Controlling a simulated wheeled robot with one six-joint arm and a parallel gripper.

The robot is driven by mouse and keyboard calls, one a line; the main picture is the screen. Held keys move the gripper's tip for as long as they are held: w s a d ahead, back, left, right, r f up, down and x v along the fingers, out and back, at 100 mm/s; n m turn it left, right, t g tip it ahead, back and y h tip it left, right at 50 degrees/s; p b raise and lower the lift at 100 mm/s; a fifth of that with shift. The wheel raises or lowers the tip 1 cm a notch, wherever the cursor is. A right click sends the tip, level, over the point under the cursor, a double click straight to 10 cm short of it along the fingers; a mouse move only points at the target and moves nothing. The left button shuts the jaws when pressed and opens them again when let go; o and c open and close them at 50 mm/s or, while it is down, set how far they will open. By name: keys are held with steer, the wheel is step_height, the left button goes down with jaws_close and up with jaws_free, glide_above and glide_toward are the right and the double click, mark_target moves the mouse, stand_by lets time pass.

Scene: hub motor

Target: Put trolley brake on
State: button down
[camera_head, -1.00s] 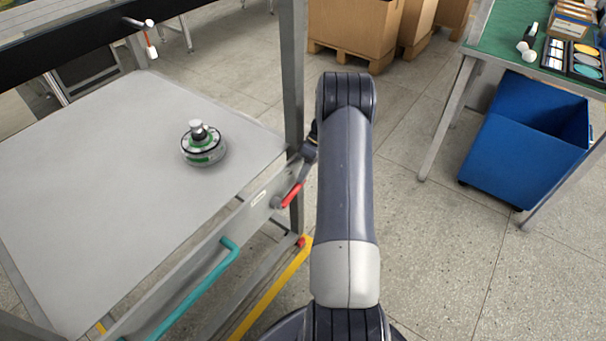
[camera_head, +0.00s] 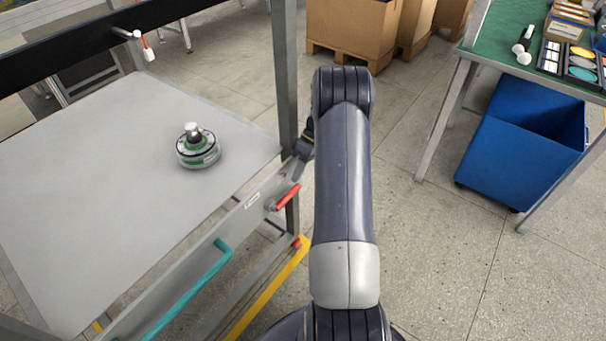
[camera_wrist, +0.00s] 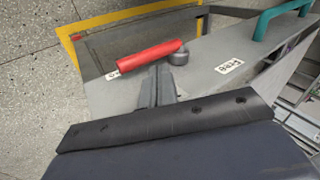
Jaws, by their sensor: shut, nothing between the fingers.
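The trolley (camera_head: 90,190) has a flat grey top and a side rail. Its brake lever (camera_head: 286,198) has a red grip and a grey round pivot on that rail. In the wrist view the lever (camera_wrist: 145,57) lies nearly level, with its pivot at the right end. My gripper (camera_wrist: 158,74) is shut and empty, its tips close beside the red grip on the near side; I cannot tell whether they touch it. In the head view my arm hides most of the gripper. A label (camera_wrist: 229,67) sits by the pivot; another is partly hidden behind the grip.
A hub motor (camera_head: 198,150) stands on the trolley top. A teal handle (camera_head: 190,292) and a yellow bar (camera_head: 268,290) are at the trolley's near side. A grey post (camera_head: 286,75) rises near the lever. A blue bin (camera_head: 520,150) stands right; floor between is clear.

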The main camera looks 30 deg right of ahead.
steer(key=w+d+r, duration=0.2)
steer(key=d+r, duration=0.3)
steer(key=d, duration=0.3)
steer(key=shift+d+r, duration=0.15)
steer(key=shift+r, duration=0.25)
steer(key=x, duration=0.4)
steer(key=a+b+x, duration=0.1)
steer(key=x, duration=0.2)
steer(key=a+r+b+x, duration=0.1)
steer(key=x, duration=0.3)
steer(key=shift+a+f, duration=0.15)
